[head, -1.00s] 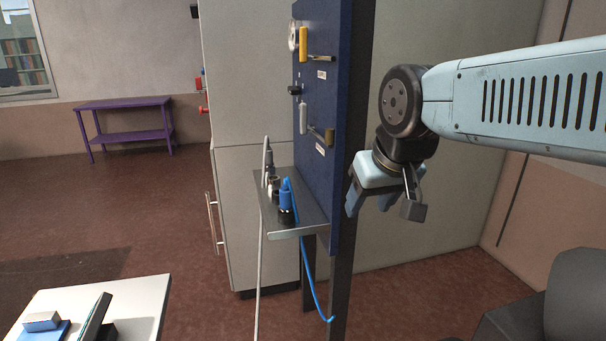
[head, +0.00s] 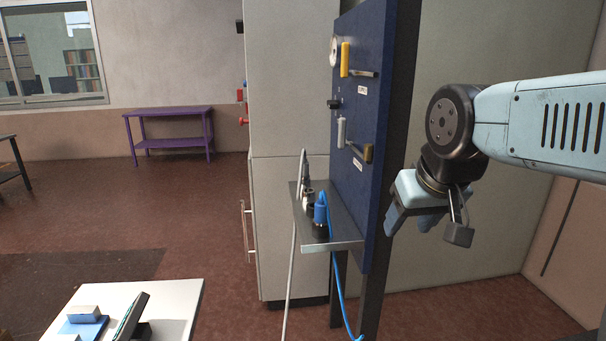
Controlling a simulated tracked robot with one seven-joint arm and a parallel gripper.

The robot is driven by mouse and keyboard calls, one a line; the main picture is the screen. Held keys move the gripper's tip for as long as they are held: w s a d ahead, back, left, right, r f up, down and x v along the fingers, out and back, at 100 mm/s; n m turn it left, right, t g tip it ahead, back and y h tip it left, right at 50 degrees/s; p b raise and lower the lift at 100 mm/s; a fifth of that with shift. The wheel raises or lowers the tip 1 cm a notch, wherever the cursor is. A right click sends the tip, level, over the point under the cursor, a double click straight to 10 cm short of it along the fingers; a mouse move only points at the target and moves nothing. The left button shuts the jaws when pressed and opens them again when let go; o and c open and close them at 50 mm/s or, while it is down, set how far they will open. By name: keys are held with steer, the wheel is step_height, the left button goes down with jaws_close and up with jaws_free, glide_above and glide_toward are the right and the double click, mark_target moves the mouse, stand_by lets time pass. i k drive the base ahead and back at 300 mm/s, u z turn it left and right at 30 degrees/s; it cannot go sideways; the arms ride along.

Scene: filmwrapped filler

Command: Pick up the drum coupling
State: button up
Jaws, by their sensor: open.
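A narrow grey shelf (head: 333,246) juts from the blue panel and carries several small dark and pale fittings. The nearest is a blue connector (head: 320,214) with a blue cable, seated in a black socket (head: 320,233). Behind it stand a dark fitting (head: 309,210) and a grey connector (head: 303,180) with a pale cable. I cannot tell which of these, if any, is the drum coupling. My gripper (head: 410,224) is open and empty, pointing down in front of the pale wall, to the right of the panel and apart from the shelf.
The blue panel (head: 362,120) with handles and labels stands upright between my gripper and the shelf fittings. A tall grey cabinet (head: 288,220) is behind. A white table (head: 180,300) with small items is at lower left. A purple table (head: 168,112) stands far back.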

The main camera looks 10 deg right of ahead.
mark_target(306, 175)
steer(key=z, duration=0.05)
steer(key=k, duration=0.5)
steer(key=z, duration=0.5)
steer(key=i, duration=1.15)
steer(key=u, duration=0.55)
steer(key=i, duration=0.35)
steer(key=u, duration=0.05)
